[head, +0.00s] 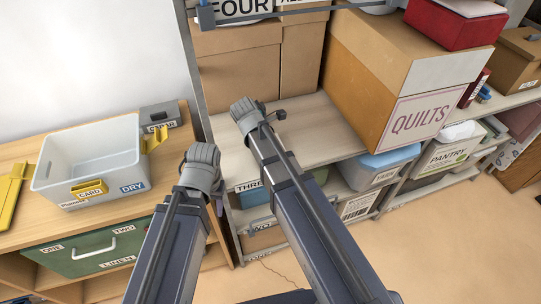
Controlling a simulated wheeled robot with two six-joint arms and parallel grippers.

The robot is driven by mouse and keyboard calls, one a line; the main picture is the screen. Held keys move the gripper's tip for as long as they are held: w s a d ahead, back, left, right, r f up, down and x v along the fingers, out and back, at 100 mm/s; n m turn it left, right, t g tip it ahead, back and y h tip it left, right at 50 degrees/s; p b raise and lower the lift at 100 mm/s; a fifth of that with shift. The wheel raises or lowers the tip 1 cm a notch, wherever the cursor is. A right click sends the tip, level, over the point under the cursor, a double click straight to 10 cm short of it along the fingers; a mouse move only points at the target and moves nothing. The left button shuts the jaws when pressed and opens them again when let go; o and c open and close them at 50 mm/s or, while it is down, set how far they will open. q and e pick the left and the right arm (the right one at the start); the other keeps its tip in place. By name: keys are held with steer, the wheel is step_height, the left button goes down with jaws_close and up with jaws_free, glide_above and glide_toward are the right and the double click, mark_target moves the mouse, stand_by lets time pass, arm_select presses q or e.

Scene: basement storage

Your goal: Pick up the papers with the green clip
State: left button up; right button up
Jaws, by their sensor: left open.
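I cannot make out any papers with a green clip in this view. My left gripper (203,160) is at the end of the left arm, in front of the gap between the wooden cabinet and the shelf unit; it is open, and nothing shows in it. My right arm reaches further up, over the bare shelf board, and its end, the right gripper (250,112), points away from me, so its fingers are hidden.
A white bin (90,155) marked DRY and a grey CEDAR box (160,116) stand on the wooden cabinet (130,215). A QUILTS box (400,110) stands right of the bare shelf board (310,135). The floor at right is clear.

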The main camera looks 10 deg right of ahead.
jaws_close()
stand_by(0.4)
arm_select(q)
steer(key=shift+r, duration=0.1)
arm_select(e)
steer(key=shift+r, duration=0.15)
